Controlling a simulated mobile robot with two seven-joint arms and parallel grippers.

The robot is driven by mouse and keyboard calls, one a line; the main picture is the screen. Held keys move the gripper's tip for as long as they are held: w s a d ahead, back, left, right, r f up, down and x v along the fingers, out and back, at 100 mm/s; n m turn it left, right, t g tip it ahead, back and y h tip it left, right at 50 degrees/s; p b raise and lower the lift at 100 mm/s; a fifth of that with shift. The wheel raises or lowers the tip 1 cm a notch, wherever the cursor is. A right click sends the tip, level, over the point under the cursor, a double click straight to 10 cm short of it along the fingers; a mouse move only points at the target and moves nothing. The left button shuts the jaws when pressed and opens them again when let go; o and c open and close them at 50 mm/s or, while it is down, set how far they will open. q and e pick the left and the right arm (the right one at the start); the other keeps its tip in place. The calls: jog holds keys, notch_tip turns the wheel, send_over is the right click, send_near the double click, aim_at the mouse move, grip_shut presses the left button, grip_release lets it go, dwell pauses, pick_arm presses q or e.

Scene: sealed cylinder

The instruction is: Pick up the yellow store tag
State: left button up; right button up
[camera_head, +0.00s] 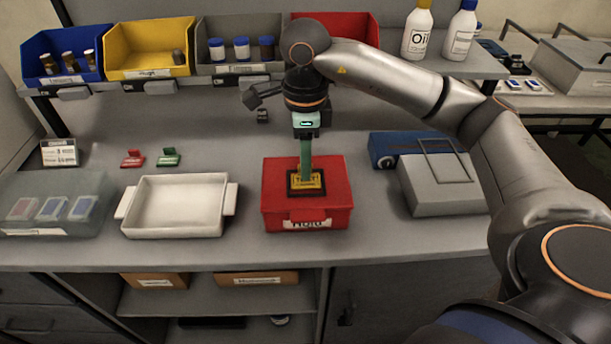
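The yellow store tag (298,182) is a small yellow plate with dark markings and a dark border. It is at the top of a red box (333,193) in the middle of the counter. My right gripper (306,178) points straight down over the box. Its narrow green finger part reaches down to the tag and covers some of it. I see the fingers as one strip, so I cannot tell whether they are open or shut, or whether they grip the tag. My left gripper is not in view.
Red (132,159) and green (168,158) tags stand behind a white tray (180,230). A clear case (90,195) is at far left. A blue box (383,150) and grey box (445,185) stand right. Bins (150,72) line the shelf above.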

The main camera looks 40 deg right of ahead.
grip_shut()
dwell(0.5)
